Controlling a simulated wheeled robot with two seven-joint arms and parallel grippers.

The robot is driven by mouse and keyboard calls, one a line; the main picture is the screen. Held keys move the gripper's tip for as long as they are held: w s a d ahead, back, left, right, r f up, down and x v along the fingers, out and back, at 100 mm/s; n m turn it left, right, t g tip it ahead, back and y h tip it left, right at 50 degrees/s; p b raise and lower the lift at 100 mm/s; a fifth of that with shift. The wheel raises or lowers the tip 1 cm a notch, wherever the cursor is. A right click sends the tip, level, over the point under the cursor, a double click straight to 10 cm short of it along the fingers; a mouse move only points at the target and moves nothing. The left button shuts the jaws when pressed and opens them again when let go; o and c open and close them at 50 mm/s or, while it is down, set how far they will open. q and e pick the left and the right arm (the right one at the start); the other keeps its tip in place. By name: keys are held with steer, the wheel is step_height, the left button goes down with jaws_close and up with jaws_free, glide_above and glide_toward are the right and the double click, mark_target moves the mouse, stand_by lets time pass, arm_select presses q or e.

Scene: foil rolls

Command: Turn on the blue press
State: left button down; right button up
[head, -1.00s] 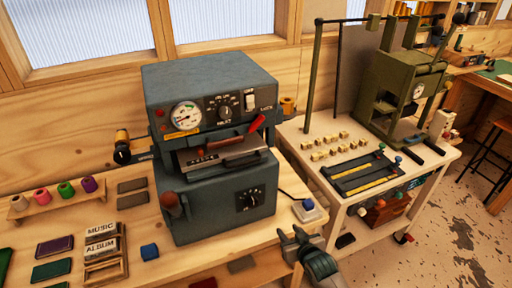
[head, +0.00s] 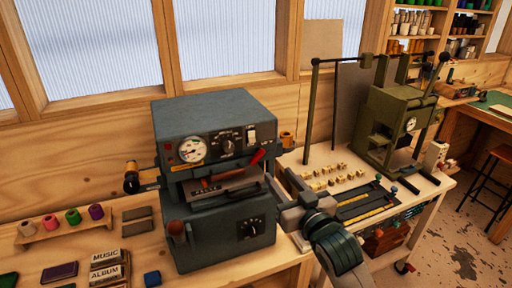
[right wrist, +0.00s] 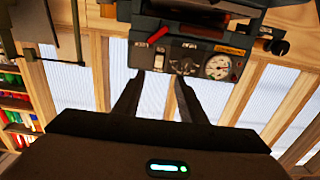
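The blue press (head: 215,120) is a blue-grey box machine on the left bench. Its upper front has a round white gauge (head: 192,149), a black dial (head: 228,146) and a pale rocker switch (head: 251,133). A red-tipped lever (head: 258,156) sits below the switch. My right gripper (head: 276,182) is beside the press's right side, lower than the switch. In the right wrist view its two fingers (right wrist: 160,78) are apart with nothing between them. That view shows the press (right wrist: 210,30) upside down ahead of the fingertips. My left gripper is not in view.
Thread spools (head: 72,217) and MUSIC/ALBUM plates (head: 106,257) lie at left on the bench. Windows and a wooden wall are behind.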

steer(key=shift+w, duration=0.1)
steer(key=p, duration=0.6)
glide_toward(252, 142)
steer(key=x, duration=0.5)
steer(key=shift+w, duration=0.25)
steer(key=shift+x, duration=0.85)
